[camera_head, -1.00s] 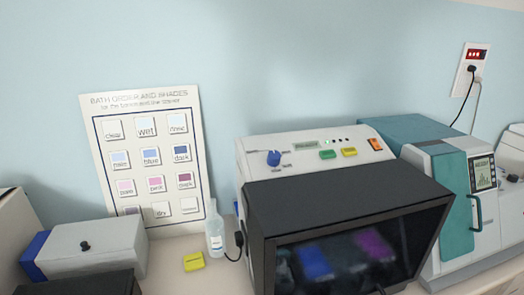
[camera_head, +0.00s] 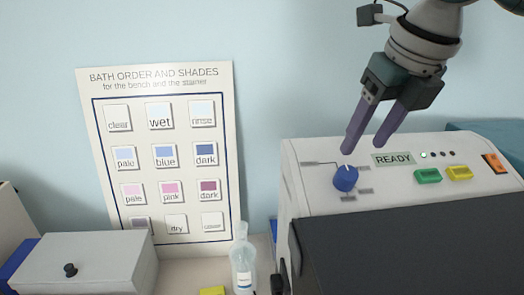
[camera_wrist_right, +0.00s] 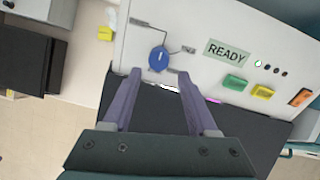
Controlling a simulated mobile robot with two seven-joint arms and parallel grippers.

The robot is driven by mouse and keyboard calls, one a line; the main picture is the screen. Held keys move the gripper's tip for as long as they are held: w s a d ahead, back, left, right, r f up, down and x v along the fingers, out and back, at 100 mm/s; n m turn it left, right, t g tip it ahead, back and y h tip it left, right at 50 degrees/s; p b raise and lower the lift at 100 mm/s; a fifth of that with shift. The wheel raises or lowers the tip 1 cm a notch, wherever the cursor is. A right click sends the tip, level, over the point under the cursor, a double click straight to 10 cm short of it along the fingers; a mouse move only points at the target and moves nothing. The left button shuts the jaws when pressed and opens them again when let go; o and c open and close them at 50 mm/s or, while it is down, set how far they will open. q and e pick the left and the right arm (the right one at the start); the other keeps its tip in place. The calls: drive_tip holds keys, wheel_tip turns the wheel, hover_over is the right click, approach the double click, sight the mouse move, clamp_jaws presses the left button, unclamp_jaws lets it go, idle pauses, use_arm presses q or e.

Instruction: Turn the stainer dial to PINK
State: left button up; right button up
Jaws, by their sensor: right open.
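The stainer (camera_head: 310,190) is a white machine with a dark front cover and a sloped top panel. Its blue dial (camera_head: 345,179) sits at the left of that panel, with a white pointer mark and small labels around it too small to read. The dial also shows in the right wrist view (camera_wrist_right: 158,58), ahead of the fingertips. My right gripper (camera_head: 364,146) is open, with its purple fingers pointing down just above and behind the dial in the head view. It appears apart from the dial and holds nothing. My left gripper is not in view.
A READY display (camera_head: 394,159), a green button (camera_head: 428,176), a yellow button (camera_head: 459,172) and an orange switch (camera_head: 494,163) lie right of the dial. A shade chart (camera_head: 240,150) leans on the wall. A clear bottle (camera_head: 243,262) and a grey box (camera_head: 75,262) stand left.

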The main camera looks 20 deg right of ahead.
sight(349, 171)
drive_tip(key=p+x, duration=0.2)
drive_tip(key=x, duration=0.4)
drive_tip(key=shift+f, duration=0.45)
drive_tip(key=shift+w+f, duration=0.3)
drive_tip(key=shift+f, duration=0.35)
drive_tip(key=shift+c, duration=0.3)
clamp_jaws()
